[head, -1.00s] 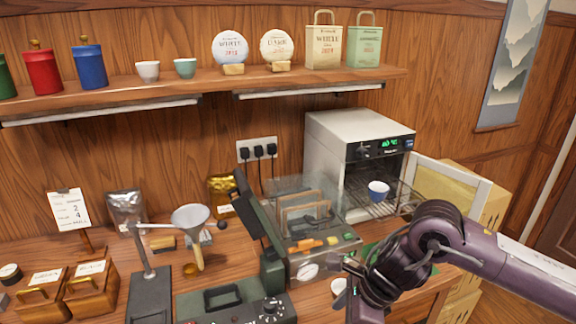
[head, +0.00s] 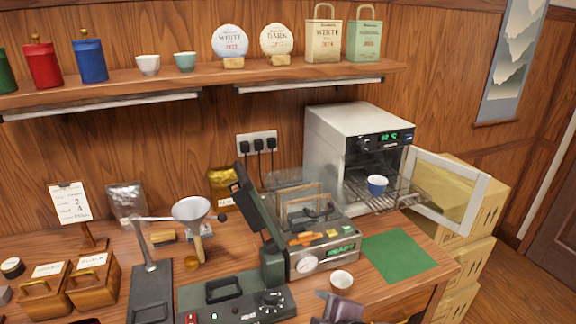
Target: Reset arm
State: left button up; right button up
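My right arm shows only as a small dark purple part at the bottom edge of the head view, right of centre. Its fingertips cannot be made out. My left gripper is out of the picture. The oven (head: 345,125) stands at the back right with its door (head: 455,190) open and a blue cup (head: 377,185) on its pulled-out rack (head: 400,198). A white cup with a brown inside (head: 341,282) stands on the table near the front. A green mat (head: 399,254) lies bare to the right of the sealing machine (head: 322,250).
A grey press-like device (head: 235,300) with a raised lid stands at front centre. A funnel on a stand (head: 191,210) and wooden boxes (head: 92,280) are at left. The shelf (head: 120,86) above holds canisters, cups, tea cakes and bags. Cartons (head: 465,255) stand at right.

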jog(key=s+d+f+m+g+h, duration=0.2)
jog(key=s+d+f+m+g, duration=0.1)
jog(key=s+d+f+m, duration=0.3)
jog(key=s+d+f+m+g+h, duration=0.2)
jog(key=s+d+f+m+g, duration=0.1)
jog(key=s+d+m, duration=0.4)
notch_tip(320, 180, down, 32)
jog(key=s+d+m+g, duration=0.1)
jog(key=s, duration=0.1)
jog(key=s+d+f, duration=0.1)
jog(key=s+f, duration=0.7)
jog(key=s, duration=0.1)
jog(key=s+d+f+g, duration=0.1)
jog(key=s+d+f, duration=0.1)
jog(key=s+f, duration=0.6)
jog(key=shift+s+d+f, duration=0.25)
jog(key=shift+s+f, duration=0.1)
jog(key=shift+s, duration=0.75)
